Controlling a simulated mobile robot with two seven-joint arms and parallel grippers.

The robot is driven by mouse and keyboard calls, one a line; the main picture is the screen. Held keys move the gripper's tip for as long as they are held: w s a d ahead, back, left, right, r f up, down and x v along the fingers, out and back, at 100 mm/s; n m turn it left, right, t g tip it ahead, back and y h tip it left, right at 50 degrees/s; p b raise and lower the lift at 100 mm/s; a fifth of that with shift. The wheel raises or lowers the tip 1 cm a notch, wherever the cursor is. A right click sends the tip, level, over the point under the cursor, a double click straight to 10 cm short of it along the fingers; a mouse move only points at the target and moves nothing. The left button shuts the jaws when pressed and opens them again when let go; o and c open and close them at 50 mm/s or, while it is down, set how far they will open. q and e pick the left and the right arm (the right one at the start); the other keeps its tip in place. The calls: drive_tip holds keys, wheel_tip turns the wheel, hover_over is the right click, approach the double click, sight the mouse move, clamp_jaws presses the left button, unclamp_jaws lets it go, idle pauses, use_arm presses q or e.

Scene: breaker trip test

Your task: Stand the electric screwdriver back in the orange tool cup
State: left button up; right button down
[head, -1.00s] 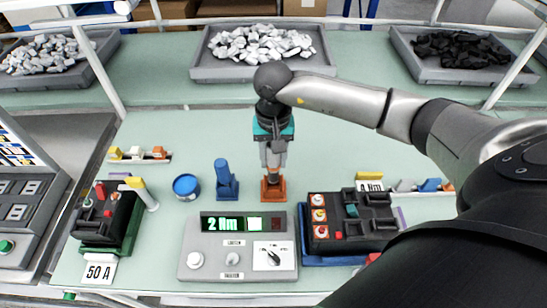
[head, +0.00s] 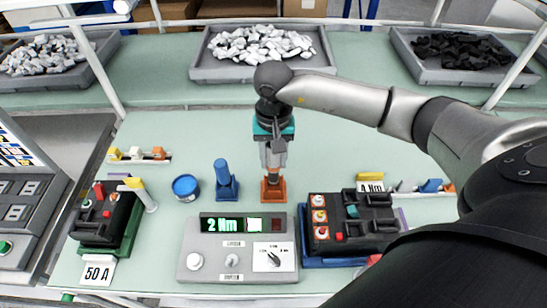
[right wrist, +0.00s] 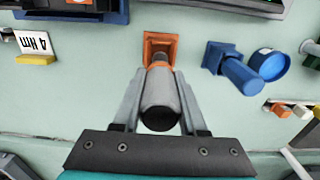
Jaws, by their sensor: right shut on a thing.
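My right gripper (head: 272,160) points down over the orange tool cup (head: 272,194), with its fingers shut on the electric screwdriver (right wrist: 160,100). How deep the tip sits inside is hidden. My left gripper is not in view.
A blue holder (head: 226,185) and a round blue tub (head: 186,187) stand left of the cup. A grey test box (head: 210,262) reading 2 Nm is in front. Breaker units stand at left (head: 105,215) and right (head: 350,225). The mat behind the cup is clear.

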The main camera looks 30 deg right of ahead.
sight(273, 173)
idle(0.6)
drive_tip(key=shift+f+b, duration=2.75)
drive_tip(key=shift+b, duration=0.15)
drive_tip(key=shift+c, duration=1.9)
unclamp_jaws()
wheel_tip(273, 173, up, 15)
drive_tip(key=shift+r+p, duration=0.15)
drive_tip(key=shift+p, duration=0.15)
